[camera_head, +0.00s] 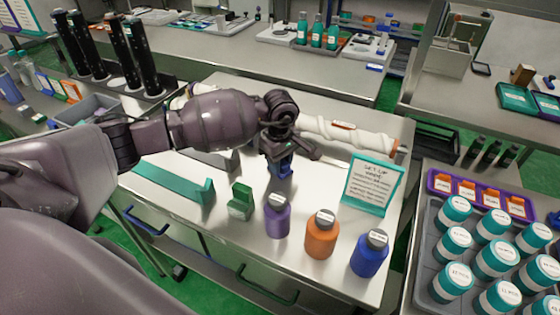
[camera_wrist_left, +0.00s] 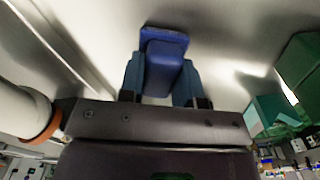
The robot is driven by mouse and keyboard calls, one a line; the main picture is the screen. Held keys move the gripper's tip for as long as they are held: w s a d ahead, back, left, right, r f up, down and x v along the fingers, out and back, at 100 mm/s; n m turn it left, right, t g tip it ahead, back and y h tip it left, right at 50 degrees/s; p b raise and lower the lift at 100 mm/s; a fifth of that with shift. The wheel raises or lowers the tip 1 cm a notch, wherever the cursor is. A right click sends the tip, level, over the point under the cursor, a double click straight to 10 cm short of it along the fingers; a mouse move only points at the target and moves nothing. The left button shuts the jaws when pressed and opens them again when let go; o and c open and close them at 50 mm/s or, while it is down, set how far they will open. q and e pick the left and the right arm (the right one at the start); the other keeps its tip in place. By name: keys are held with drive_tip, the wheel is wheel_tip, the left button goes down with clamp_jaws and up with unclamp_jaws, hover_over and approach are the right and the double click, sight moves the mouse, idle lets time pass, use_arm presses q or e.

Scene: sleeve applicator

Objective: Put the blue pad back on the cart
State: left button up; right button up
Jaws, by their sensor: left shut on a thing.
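The blue pad (camera_head: 281,171) is a small blue block, over the middle of a steel-topped cart (camera_head: 335,270) with drawers below. My left gripper (camera_head: 279,160) reaches in from the left, pointing down, and is shut on the pad. In the left wrist view the pad (camera_wrist_left: 165,60) sits between the two fingers, its wider blue end beyond the tips. I cannot tell whether the pad touches the steel top. My right gripper is out of view.
Close by stand a green block (camera_head: 240,202), purple bottle (camera_head: 277,217), orange bottle (camera_head: 321,235), blue bottle (camera_head: 369,254) and set-up sign (camera_head: 372,185). A white roller (camera_head: 350,136) lies behind; a teal strip (camera_head: 170,182) lies left. Several jars fill a tray (camera_head: 422,240) at right.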

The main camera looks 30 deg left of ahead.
use_arm(q)
drive_tip(key=shift+f, duration=0.2)
drive_tip(key=o, duration=0.9)
drive_tip(key=shift+c, duration=0.2)
drive_tip(key=shift+r, duration=0.1)
drive_tip(key=shift+r, duration=0.2)
wheel_tip(320, 180, up, 12)
drive_tip(key=shift+f, duration=0.1)
